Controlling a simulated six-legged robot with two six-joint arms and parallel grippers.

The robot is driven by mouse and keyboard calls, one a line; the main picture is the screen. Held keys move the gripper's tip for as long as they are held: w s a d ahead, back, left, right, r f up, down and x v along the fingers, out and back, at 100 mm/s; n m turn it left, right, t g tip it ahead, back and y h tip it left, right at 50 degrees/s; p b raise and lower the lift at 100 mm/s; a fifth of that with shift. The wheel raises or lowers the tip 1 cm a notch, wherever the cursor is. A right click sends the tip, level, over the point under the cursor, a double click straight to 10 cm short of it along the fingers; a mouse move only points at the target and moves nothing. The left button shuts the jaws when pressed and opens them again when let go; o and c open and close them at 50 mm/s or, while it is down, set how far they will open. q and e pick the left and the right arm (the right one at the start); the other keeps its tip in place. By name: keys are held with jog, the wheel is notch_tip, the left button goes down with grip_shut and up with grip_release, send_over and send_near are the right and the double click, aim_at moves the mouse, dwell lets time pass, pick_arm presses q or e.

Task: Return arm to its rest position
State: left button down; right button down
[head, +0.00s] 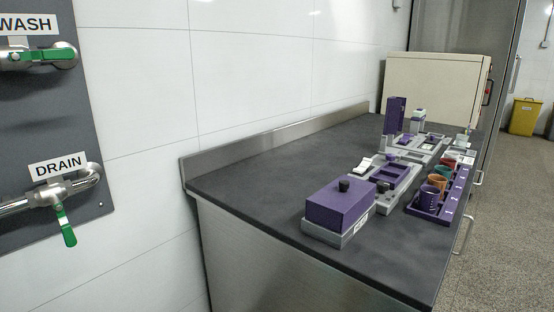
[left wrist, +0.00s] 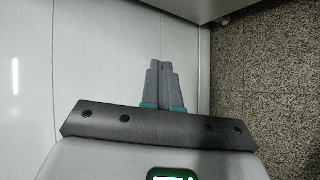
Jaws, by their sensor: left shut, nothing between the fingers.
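My left gripper (left wrist: 163,85) shows in the left wrist view with its two grey fingers together, shut and empty. Beyond it are a pale panelled surface and a speckled floor, and it touches nothing that I can see. Neither gripper shows in the head view. My right gripper is in neither view.
A dark counter (head: 260,190) holds a purple box (head: 340,203) on a grey base, purple and grey fixtures, and a rack of coloured cups (head: 430,199). A wall panel (head: 45,120) with green-handled WASH and DRAIN valves is at left. Speckled floor (head: 505,230) is open at right.

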pick_arm(q)
jog(key=s+d+f+m+g+h, duration=0.3)
jog(key=s+d+f+m+g, duration=0.25)
jog(key=s+f, duration=0.45)
jog(key=s+d+f+m+g+h, duration=0.1)
jog(key=s+d+f+m+g, duration=0.15)
jog(key=s+m, duration=0.45)
jog(key=s+d+f+m+g+h, duration=0.2)
jog(key=s+d+m+g, duration=0.15)
jog(key=s+m, duration=0.4)
notch_tip(320, 180, up, 30)
jog(key=s+p, duration=0.2)
jog(key=p, duration=2.8)
jog(key=shift+s+a+g, duration=0.15)
jog(key=shift+s+g, duration=0.05)
jog(key=shift+g, duration=0.15)
